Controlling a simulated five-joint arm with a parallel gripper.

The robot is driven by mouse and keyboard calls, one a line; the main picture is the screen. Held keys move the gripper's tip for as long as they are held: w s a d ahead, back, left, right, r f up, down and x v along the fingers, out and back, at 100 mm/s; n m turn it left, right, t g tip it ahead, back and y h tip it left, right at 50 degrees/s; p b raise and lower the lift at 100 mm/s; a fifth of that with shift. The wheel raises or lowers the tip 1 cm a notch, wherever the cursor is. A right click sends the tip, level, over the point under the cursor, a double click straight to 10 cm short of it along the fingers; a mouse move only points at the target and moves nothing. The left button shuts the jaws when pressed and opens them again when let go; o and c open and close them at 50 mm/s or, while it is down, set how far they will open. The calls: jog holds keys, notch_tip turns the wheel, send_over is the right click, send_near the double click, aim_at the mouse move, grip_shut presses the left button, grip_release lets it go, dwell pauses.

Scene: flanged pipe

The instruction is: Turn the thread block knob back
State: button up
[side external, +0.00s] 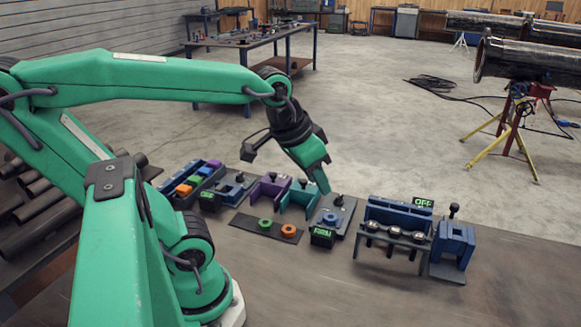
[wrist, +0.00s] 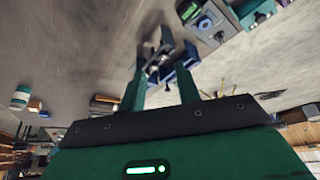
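A grey block that appears to be the thread block (side external: 345,222) stands under my gripper in the side view. It carries a blue ring (side external: 330,219) and a small black knob (side external: 338,200). A small green-lit display (side external: 322,236) stands at its front; its text is too small to read surely. My gripper (side external: 323,187) points down just above and left of the knob. Whether it touches the knob cannot be told. In the wrist view my gripper (wrist: 161,84) has its two green fingers apart with nothing held between them. A grey block with a blue ring (wrist: 204,23) also shows there.
A blue rack (side external: 400,214) with several round grey pieces and an OFF display (side external: 423,203) stands to the right, beside a blue block with a black knob (side external: 454,210). Purple and teal holders (side external: 270,190) stand left. A dark tray (side external: 246,223) holds green and orange rings.

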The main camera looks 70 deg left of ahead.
jog(key=w+a+n+g, duration=0.1)
jog(key=w+a+g, duration=0.1)
jog(key=w+a, duration=0.35)
jog(key=n+g, duration=0.3)
jog(key=n, duration=0.1)
send_near(340, 196)
jog(key=shift+s+f, duration=0.1)
jog(key=shift+s, duration=0.05)
jog(key=shift+a+f, duration=0.25)
jog(key=shift+f, duration=0.1)
jog(key=shift+f, duration=0.1)
jog(key=shift+f, duration=3.8)
grip_shut()
